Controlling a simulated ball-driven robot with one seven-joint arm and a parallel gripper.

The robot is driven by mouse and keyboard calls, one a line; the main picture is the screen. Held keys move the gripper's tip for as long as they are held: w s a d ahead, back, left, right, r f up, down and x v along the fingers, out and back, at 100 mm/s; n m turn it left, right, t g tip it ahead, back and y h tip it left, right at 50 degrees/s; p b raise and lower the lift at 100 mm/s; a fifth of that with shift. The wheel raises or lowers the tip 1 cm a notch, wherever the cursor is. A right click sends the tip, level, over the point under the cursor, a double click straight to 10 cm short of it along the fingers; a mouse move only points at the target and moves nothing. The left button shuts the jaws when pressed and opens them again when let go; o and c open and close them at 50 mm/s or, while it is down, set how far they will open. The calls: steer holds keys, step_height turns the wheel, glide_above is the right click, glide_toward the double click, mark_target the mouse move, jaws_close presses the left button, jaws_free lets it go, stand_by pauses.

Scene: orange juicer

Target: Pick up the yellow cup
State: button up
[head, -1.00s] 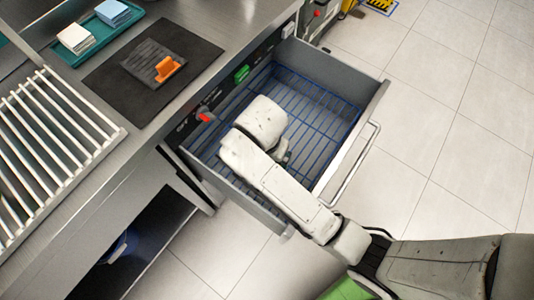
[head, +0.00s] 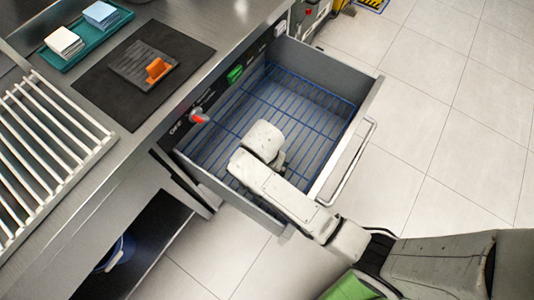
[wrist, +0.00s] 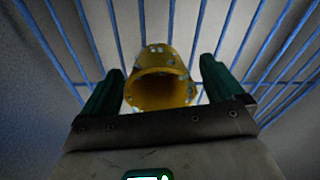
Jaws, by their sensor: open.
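The yellow cup (wrist: 160,82) shows in the wrist view, its round open mouth facing the camera, against the blue wire rack (wrist: 225,35). My gripper (wrist: 158,80) is open, with one dark green finger on each side of the cup. I cannot tell whether the fingers touch it. In the head view my arm reaches into the open drawer and hides both the cup and the gripper.
The open drawer (head: 367,105) has metal walls around the blue rack and a bar handle (head: 345,170) in front. The counter at left carries a black mat (head: 112,103) with an orange item (head: 158,70), a teal tray (head: 78,50) and a white slatted rack (head: 40,140).

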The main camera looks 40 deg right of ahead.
steer(key=shift+c, duration=0.3)
steer(key=c, duration=1)
